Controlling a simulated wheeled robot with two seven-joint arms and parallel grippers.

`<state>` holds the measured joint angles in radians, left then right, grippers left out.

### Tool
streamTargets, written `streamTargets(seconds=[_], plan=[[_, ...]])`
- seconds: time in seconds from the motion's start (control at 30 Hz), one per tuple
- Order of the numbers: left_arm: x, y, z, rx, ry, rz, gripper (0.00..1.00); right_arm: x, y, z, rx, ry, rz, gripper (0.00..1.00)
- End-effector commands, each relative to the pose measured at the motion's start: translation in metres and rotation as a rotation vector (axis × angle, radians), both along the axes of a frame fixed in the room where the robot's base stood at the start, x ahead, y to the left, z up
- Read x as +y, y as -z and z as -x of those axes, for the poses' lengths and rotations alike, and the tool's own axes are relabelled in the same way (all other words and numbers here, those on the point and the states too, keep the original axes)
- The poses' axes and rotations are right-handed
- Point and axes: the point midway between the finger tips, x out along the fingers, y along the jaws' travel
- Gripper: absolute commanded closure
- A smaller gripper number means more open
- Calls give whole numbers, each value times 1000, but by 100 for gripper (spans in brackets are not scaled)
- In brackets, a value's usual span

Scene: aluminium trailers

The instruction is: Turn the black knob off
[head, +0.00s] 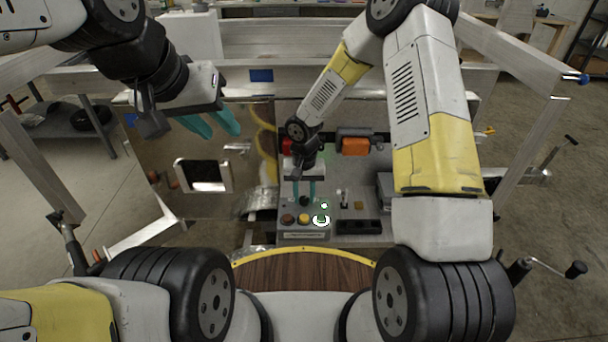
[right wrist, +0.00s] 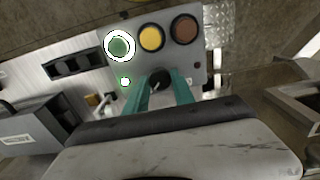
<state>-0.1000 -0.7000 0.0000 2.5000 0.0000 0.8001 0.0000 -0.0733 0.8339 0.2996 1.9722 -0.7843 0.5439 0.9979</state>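The black knob (right wrist: 160,80) is on a grey control panel (right wrist: 202,72), with a pale pointer line on its face. It also shows in the head view (head: 304,201), small and partly hidden by my fingers. My right gripper (right wrist: 162,74) has its two teal fingers apart, with the tips on either side of the knob. I cannot tell whether the tips touch it. In the head view my right gripper (head: 304,188) points down at the panel. My left gripper (head: 222,128) is open and empty, up and left of the panel.
A green lit button (right wrist: 119,46), a yellow button (right wrist: 151,37) and a red-brown button (right wrist: 184,29) sit in a row beside the knob. A small green light (right wrist: 125,81) is lit near the knob. An orange part (head: 355,146) stands behind the panel.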

Motion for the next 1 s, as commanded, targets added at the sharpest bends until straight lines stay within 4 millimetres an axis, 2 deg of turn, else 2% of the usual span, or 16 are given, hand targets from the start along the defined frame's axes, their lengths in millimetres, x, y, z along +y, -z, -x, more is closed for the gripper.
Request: streamTargets(seconds=[0.07, 0.47, 0.67, 1.0], plan=[[0, 0, 0, 0, 0, 0, 64, 0, 0, 0, 0, 0, 0, 100], [0, 0, 0, 0, 0, 0, 64, 0, 0, 0, 0, -62, 0, 100], [0, 0, 0, 0, 0, 0, 64, 0, 0, 0, 0, -192, 0, 100], [0, 0, 0, 0, 0, 0, 64, 0, 0, 0, 0, -508, 0, 100]])
